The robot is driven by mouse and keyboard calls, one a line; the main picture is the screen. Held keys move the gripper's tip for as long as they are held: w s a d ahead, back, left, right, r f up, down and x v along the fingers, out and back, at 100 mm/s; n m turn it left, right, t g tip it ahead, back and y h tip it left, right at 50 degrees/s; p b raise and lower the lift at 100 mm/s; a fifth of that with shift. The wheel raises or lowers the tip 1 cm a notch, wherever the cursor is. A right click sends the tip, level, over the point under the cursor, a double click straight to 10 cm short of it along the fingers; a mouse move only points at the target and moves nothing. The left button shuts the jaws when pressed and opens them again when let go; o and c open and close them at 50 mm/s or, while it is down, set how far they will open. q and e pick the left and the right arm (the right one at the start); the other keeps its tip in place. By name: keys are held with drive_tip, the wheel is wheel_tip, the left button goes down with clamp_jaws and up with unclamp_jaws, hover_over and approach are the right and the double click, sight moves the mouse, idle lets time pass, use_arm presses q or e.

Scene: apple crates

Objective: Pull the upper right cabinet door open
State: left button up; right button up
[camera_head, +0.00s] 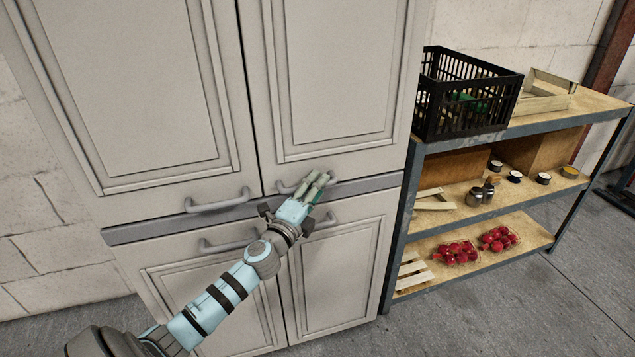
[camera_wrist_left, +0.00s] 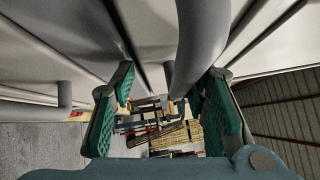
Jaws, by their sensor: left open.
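The grey cabinet's upper right door (camera_head: 330,80) is closed, level with the doors around it. Its grey bar handle (camera_head: 287,188) sits at the door's lower left, partly hidden by my left gripper (camera_head: 317,181). In the left wrist view, my left gripper (camera_wrist_left: 168,88) has its green fingers spread apart. A thick grey handle bar (camera_wrist_left: 203,45) runs between them, with no clear grip on it. My right gripper is in neither view.
The upper left door handle (camera_head: 217,202) and lower left door handle (camera_head: 228,244) are close by. The lower right door handle (camera_head: 325,222) is just below my gripper. A shelf (camera_head: 470,139) with a black crate (camera_head: 468,112) stands to the right.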

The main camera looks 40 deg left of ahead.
use_arm(q)
drive_tip(key=shift+w+a+r, duration=0.1)
drive_tip(key=shift+r, duration=0.2)
drive_tip(key=shift+s+a+r, duration=0.1)
drive_tip(key=shift+s+r, duration=0.3)
drive_tip(key=shift+s, duration=0.25)
drive_tip(key=shift+s+r, duration=0.4)
drive_tip(key=shift+s, duration=0.2)
drive_tip(key=shift+w+f, duration=0.2)
drive_tip(key=shift+w, duration=0.1)
drive_tip(key=shift+c, duration=0.8)
drive_tip(key=shift+w+f, duration=0.2)
drive_tip(key=shift+w, duration=0.1)
clamp_jaws()
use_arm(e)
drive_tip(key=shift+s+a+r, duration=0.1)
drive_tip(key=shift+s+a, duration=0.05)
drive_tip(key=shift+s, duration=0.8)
use_arm(q)
drive_tip(key=shift+s, duration=0.1)
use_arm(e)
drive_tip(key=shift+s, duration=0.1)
